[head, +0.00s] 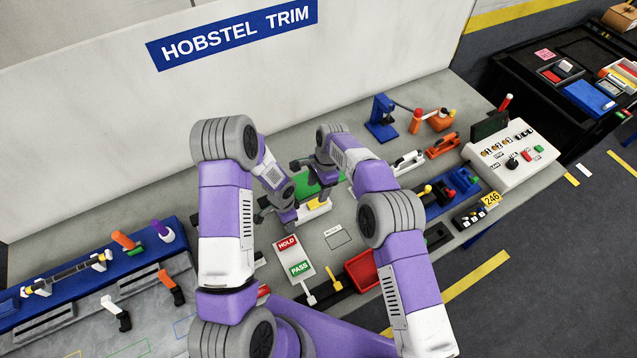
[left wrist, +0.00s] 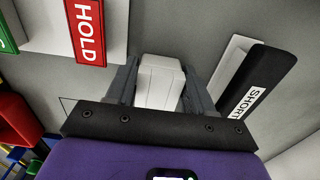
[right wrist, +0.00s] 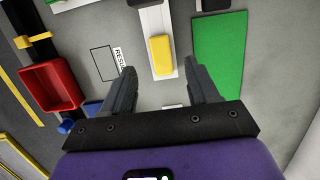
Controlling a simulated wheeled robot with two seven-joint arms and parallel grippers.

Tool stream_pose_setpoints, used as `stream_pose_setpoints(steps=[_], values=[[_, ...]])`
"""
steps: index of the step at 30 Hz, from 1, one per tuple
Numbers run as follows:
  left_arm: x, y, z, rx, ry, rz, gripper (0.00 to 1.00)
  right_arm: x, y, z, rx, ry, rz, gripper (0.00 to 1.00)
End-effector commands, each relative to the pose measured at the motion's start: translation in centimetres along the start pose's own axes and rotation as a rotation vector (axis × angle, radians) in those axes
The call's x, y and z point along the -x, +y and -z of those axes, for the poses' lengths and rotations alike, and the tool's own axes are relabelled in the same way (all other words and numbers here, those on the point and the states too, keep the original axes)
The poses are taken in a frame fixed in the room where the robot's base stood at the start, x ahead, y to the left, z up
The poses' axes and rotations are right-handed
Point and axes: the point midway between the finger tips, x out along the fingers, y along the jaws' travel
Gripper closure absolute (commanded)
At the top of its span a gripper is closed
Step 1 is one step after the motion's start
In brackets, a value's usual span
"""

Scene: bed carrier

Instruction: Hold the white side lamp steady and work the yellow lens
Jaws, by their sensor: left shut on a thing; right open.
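The white side lamp (left wrist: 160,82) is a pale block between the fingers of my left gripper (left wrist: 160,70), which is shut on it. In the head view the lamp (head: 304,214) shows partly behind my left gripper (head: 283,214). The yellow lens (right wrist: 161,55) lies on the white strip in the right wrist view and also shows in the head view (head: 319,203). My right gripper (right wrist: 160,70) is open, its fingertips on either side of the lens's near end in that view. Whether they touch anything I cannot tell.
A HOLD/PASS board (head: 292,262) and a red bin (head: 362,270) are near the bench front. A green mat (right wrist: 220,55) lies beside the lamp. A dark SHORT block (left wrist: 257,82) is right of my left gripper. A white control box (head: 510,150) stands right.

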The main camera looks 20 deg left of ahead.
Motion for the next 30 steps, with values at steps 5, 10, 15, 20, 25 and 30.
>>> stream_pose_setpoints(steps=[5, 10, 15, 20, 25, 30], values=[[0.0, 0.0, 0.0, -0.001, -0.001, -0.001, 0.84, -1.9, 0.0, 0.4, -0.001, -0.001, 0.0, 0.4], [0.0, 0.0, 0.0, -0.001, -0.001, -0.001, 0.84, -3.5, 0.0, 0.7, 0.0, -0.001, 0.001, 0.4], [0.0, 0.0, 0.0, -0.001, -0.001, -0.001, 0.84, -5.0, 0.0, 1.1, 0.001, 0.0, 0.001, 0.4], [0.0, 0.0, 0.0, -0.001, -0.001, -0.001, 0.84, -6.0, 0.0, 1.3, 0.001, 0.0, 0.001, 0.4], [0.0, 0.0, 0.0, -0.001, -0.001, -0.001, 0.84, -6.5, 0.0, 1.4, 0.0, 0.0, 0.003, 0.4], [0.0, 0.0, 0.0, -0.001, -0.001, -0.001, 0.84, -6.5, 0.0, 1.4, 0.0, 0.0, 0.002, 0.4]])
